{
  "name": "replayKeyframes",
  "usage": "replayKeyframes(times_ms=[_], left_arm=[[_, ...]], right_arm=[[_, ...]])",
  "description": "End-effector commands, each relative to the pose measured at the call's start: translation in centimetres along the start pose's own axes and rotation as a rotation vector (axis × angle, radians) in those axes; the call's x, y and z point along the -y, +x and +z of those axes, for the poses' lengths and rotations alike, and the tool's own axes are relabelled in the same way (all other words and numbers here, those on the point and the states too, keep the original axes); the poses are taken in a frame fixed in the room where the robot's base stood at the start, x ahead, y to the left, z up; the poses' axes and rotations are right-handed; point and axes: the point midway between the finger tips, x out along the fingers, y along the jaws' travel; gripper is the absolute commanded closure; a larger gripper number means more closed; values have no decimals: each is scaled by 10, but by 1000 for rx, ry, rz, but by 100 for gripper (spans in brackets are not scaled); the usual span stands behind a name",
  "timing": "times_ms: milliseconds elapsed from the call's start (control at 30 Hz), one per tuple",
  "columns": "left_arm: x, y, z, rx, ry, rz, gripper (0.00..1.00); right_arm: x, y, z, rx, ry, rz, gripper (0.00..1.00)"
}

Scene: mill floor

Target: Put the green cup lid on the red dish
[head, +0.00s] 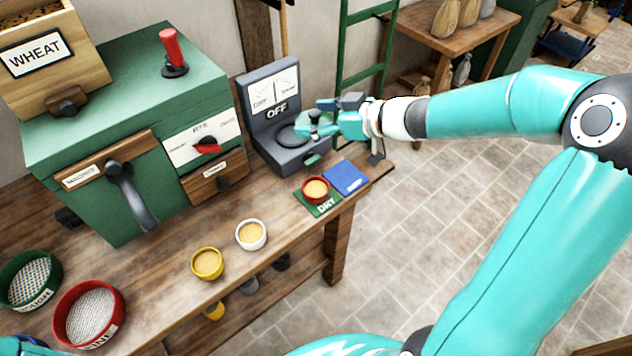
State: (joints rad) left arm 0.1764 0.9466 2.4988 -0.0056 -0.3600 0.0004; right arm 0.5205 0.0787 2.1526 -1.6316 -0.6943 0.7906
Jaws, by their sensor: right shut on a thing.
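The red dish (316,189) is a small red-rimmed cup with tan grain, standing on the green mat marked DRY (325,207). My right gripper (314,128) is over the round dark plate of the grey meter (280,101), behind the dish and apart from it. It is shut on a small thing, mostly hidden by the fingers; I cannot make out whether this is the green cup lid. A small green piece (312,159) shows at the meter's front edge; I cannot tell if it is a lid or part of the meter. My left gripper is out of view.
A blue mat (346,178) lies beside the DRY mat near the bench edge. White (251,235) and yellow (207,263) cups of grain stand on the bench. A green mill (120,130) and two round sieves, green (50,272) and red (119,296), are left.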

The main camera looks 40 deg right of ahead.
Motion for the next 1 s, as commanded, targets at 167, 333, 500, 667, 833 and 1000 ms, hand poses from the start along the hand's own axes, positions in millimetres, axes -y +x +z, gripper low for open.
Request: replayKeyframes(times_ms=[167,333,500,667,833,1000], left_arm=[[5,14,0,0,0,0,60],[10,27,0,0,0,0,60],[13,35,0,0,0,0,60],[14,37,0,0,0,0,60],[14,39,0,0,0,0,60],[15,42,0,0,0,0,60]], right_arm=[[0,14,37,4,7,-3,54],[0,32,80,4,8,-3,54],[0,47,117,3,7,-3,54],[0,56,136,0,2,-2,54],[-1,60,146,0,1,-2,54],[0,70,168,1,4,-4,54]])
